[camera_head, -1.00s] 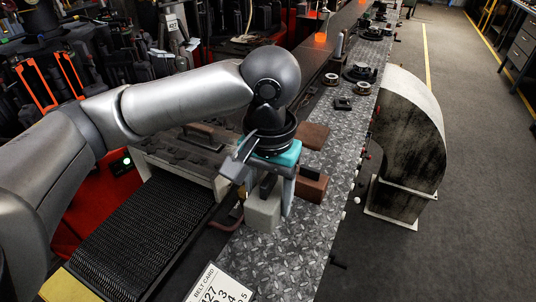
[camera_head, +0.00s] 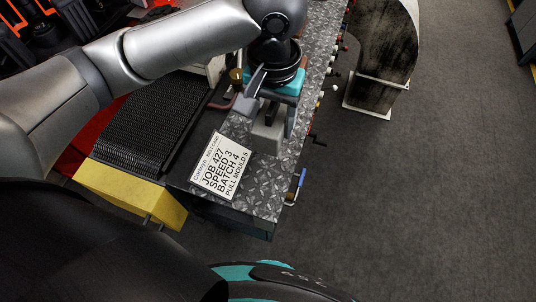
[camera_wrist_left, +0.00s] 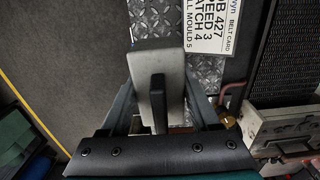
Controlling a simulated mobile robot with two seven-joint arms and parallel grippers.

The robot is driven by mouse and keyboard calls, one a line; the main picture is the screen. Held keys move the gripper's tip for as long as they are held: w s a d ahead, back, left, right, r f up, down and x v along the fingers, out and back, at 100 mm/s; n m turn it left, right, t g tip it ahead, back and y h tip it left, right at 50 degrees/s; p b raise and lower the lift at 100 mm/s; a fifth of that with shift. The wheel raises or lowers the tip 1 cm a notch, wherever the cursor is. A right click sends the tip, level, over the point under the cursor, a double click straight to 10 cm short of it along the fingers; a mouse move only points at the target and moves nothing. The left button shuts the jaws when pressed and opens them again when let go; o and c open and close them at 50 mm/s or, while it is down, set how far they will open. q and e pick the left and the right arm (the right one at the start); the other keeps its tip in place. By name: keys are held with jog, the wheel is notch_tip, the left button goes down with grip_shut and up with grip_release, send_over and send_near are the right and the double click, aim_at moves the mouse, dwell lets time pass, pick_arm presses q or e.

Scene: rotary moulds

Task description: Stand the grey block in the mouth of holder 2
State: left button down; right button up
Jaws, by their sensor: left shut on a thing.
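The grey block (camera_head: 266,133) is a pale, upright block with a dark upright bar in front of it. It also shows in the wrist view (camera_wrist_left: 150,65), with the dark bar crossing its lower half. My left gripper (camera_head: 273,118), with a teal body, is shut on the block and points down over the patterned metal plate. The wrist view shows its two fingers (camera_wrist_left: 160,98) on either side of the block. I cannot tell whether the block touches the plate. No holder marked 2 can be made out. My right gripper is not in view.
A white belt card (camera_head: 222,165) lies on the metal plate (camera_head: 262,195) near its front end. A black ribbed belt (camera_head: 155,120) with a yellow end (camera_head: 130,190) is to the left. Small handles (camera_head: 298,185) stick out along the right edge. A worn duct (camera_head: 380,50) stands beyond it.

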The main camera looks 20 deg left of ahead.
pick_arm(q)
notch_tip(320, 180, down, 11)
jog(key=b, duration=0.2)
jog(key=shift+f+b, duration=0.1)
jog(key=shift+b, duration=0.25)
jog(key=shift+f, duration=0.45)
jog(key=shift+f, duration=0.1)
jog(key=shift+c, duration=0.6)
grip_release()
jog(key=shift+s+f, duration=0.1)
